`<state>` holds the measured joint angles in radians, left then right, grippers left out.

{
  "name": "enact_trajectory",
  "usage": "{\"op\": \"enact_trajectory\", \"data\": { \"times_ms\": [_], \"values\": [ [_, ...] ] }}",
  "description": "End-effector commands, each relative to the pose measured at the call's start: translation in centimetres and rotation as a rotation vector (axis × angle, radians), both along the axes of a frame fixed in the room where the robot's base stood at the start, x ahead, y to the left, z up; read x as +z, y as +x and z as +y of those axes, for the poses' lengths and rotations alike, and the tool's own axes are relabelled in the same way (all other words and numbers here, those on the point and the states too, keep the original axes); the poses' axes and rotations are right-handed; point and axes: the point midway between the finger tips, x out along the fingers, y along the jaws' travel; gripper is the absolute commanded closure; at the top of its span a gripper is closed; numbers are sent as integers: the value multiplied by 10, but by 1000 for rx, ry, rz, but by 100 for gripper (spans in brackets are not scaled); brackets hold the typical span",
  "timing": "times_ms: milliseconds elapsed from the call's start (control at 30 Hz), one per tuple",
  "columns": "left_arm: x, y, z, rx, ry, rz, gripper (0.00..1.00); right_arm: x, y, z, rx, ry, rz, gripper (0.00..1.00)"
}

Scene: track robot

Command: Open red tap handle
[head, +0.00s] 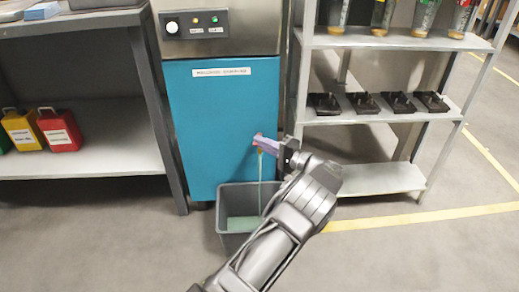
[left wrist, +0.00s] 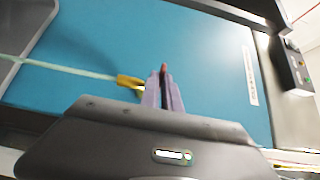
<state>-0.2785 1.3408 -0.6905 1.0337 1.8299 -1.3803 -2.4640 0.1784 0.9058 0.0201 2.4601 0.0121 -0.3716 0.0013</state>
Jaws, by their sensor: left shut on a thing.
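The blue cabinet (head: 215,120) carries a small tap low on its front right side. The red tap handle (head: 257,136) shows only as a small red bit beside my left gripper (head: 265,143), whose purple fingers are shut on it. In the left wrist view, the red tip of the handle (left wrist: 163,68) shows between the purple fingers of the gripper (left wrist: 164,94), next to the brass spout (left wrist: 130,81). A thin pale green stream (head: 260,182) runs from the tap into a grey bin (head: 232,193) below. My right gripper is not in view.
Greenish liquid (head: 241,223) lies in the bin. A metal shelf (head: 375,180) with black trays (head: 364,103) stands close on the right. A grey shelf (head: 100,140) with red (head: 59,130) and yellow (head: 22,130) containers is at the left.

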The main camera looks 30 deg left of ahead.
Motion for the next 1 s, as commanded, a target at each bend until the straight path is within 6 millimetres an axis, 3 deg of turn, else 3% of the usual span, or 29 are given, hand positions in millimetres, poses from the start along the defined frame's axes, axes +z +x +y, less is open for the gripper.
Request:
{"op": "enact_trajectory", "data": {
  "times_ms": [200,633,667,900,1000],
  "values": [
    [-2,3,-2,54,-1,0,100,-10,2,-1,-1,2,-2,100],
    [-1,2,-1,70,-2,1,100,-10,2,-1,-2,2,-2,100],
    [-1,2,-1,70,-2,1,93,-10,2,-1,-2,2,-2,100],
    [0,2,-1,70,-1,0,73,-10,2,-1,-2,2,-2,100],
    [-1,1,-1,70,-2,1,72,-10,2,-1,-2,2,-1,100]
  ]
}}
